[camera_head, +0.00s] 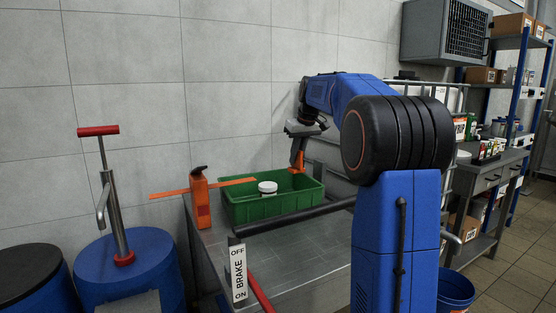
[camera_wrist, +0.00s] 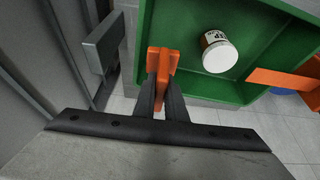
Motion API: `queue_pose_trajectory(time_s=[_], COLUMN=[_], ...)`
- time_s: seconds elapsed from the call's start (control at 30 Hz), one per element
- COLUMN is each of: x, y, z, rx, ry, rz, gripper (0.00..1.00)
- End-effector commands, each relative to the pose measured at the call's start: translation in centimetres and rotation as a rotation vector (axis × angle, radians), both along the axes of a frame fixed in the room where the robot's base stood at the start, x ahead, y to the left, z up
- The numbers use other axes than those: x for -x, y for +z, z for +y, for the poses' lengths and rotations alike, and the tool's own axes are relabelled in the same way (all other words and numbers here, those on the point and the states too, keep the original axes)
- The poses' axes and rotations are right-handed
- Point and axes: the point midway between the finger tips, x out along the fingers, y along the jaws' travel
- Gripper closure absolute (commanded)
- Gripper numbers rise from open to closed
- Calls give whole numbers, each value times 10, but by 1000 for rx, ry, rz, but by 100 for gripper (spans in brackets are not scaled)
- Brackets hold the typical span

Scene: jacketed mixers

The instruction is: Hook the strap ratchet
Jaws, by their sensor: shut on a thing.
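My gripper (camera_wrist: 161,82) is shut on an orange piece, which I take to be the strap ratchet (camera_wrist: 160,60). The fingers clasp its lower part, and its wider end shows beyond the fingertips. In the head view the orange piece (camera_head: 297,160) hangs below my gripper, at the right end of the green crate (camera_head: 270,210). An orange strap (camera_head: 238,182) lies across the crate's left end; a flat orange band also shows at the right of the wrist view (camera_wrist: 283,80). I cannot tell whether strap and held piece are joined.
An orange upright body with a black top (camera_head: 200,203) stands left of the crate. A grey block (camera_wrist: 104,42) is close left of the held piece. A BRAKE lever plate (camera_head: 238,272) is in front; blue drums (camera_head: 130,265) stand left.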

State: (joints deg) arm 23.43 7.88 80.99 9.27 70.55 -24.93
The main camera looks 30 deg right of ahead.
Motion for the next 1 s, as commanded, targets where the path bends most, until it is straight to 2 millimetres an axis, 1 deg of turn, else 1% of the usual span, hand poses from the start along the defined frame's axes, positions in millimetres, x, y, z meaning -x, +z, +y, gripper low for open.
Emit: queue_pose_trajectory(time_s=[0.03, 0.1, 0.2, 0.3, 0.43, 0.77, 0.8, 1.0], x=[0, 0, 0, 0, 0, 0, 0, 0], y=[-1, -1, 0, 0, 0, 0, 0, 0], z=[-11, -21, -33, -39, -43, -43, -43, -43], rx=[-1, -1, 0, 1, 1, 0, 0, 0], ry=[-4, -3, -2, -1, -1, 0, 0, 0], rz=[1, 1, 0, 0, 0, 0, 0, 0], gripper=[100, 100, 100, 100, 100, 100, 81, 81])
